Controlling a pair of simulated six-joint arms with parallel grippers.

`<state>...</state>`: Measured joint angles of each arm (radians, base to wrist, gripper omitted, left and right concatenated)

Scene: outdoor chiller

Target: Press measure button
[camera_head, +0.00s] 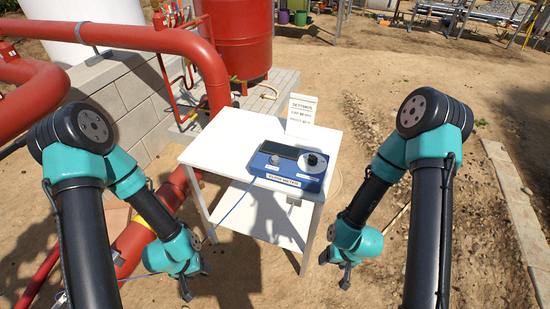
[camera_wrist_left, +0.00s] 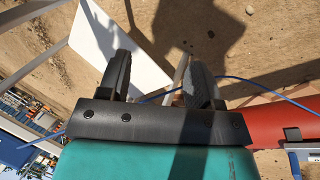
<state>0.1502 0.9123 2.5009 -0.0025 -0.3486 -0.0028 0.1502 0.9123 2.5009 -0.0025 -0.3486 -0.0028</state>
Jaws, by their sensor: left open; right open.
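A blue meter box (camera_head: 289,166) lies on the white table (camera_head: 232,133) in the head view. It has a dark display (camera_head: 280,150), a light round button (camera_head: 274,160) on its left and a dark knob (camera_head: 312,160) on its right. My left gripper (camera_head: 190,288) hangs low to the left of the table, apart from the meter. In the left wrist view its two fingers (camera_wrist_left: 155,75) stand apart with nothing held between them. My right gripper (camera_head: 340,273) hangs low to the right of the table, small in view and apart from the meter.
A white settings card (camera_head: 301,114) stands behind the meter. A blue cable (camera_head: 232,207) runs from the meter down to the left. Red pipes (camera_head: 130,35) and a red tank (camera_head: 237,38) are at the left and back. Sandy ground is clear on the right.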

